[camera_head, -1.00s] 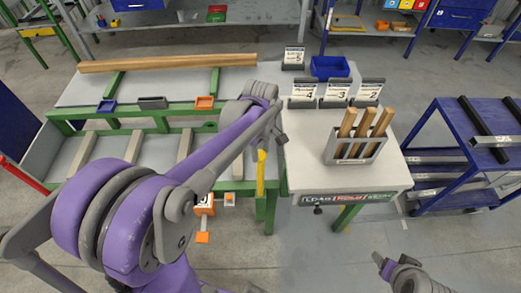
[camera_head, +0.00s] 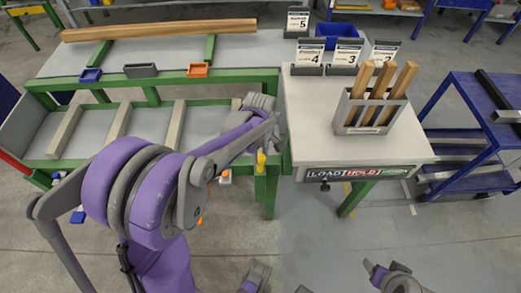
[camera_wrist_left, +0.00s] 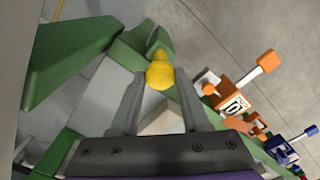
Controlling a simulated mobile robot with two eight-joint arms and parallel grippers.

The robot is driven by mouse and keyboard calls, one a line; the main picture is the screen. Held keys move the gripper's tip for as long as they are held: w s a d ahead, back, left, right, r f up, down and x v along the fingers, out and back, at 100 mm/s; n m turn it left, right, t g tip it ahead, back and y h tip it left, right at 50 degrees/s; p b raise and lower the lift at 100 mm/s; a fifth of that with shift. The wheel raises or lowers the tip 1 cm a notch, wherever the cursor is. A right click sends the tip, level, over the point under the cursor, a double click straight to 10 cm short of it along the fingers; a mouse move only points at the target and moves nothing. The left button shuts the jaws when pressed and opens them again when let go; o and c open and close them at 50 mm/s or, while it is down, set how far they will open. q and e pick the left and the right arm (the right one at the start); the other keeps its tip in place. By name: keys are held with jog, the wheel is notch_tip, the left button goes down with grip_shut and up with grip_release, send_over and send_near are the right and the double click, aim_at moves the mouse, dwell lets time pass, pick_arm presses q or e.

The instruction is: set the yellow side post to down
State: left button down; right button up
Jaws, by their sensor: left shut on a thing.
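The yellow side post (camera_head: 261,162) is at the right end of the green frame, beside the white table. Only a short yellow part shows under my wrist in the head view. In the left wrist view its round yellow top (camera_wrist_left: 160,75) sits between my finger ends, with more yellow behind it. My left gripper (camera_head: 262,148) is shut on the post; its fingers also show in the left wrist view (camera_wrist_left: 160,84). My right gripper (camera_head: 376,272) is low at the bottom right, away from the post, and its jaws are unclear.
An orange-and-white fitting (camera_wrist_left: 235,103) and a blue fitting (camera_wrist_left: 283,150) stick out of the frame near the post. The white table (camera_head: 320,120) carries a grey holder (camera_head: 345,116) with wooden bars, sign cards and a blue bin (camera_head: 338,34). A blue cart (camera_head: 470,100) stands right.

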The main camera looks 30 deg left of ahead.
pick_arm(q)
jog(key=shift+s+f, duration=0.1)
jog(key=shift+f, duration=0.3)
jog(key=shift+c, duration=1.9)
grip_release()
notch_tip(320, 180, up, 11)
jog(key=p, duration=0.1)
jog(key=s+d+r+m+t+p, duration=0.2)
jog(key=s+d+r+m+p, duration=0.1)
jog(key=s+m, duration=0.4)
jog(key=s+d+r+m+t+p, duration=0.3)
jog(key=s+d+m+p, duration=0.1)
jog(key=s+m, duration=0.3)
jog(key=shift+s+d+m+p, duration=0.2)
jog(key=shift+s+m+p, duration=0.2)
jog(key=shift+m+p, duration=0.4)
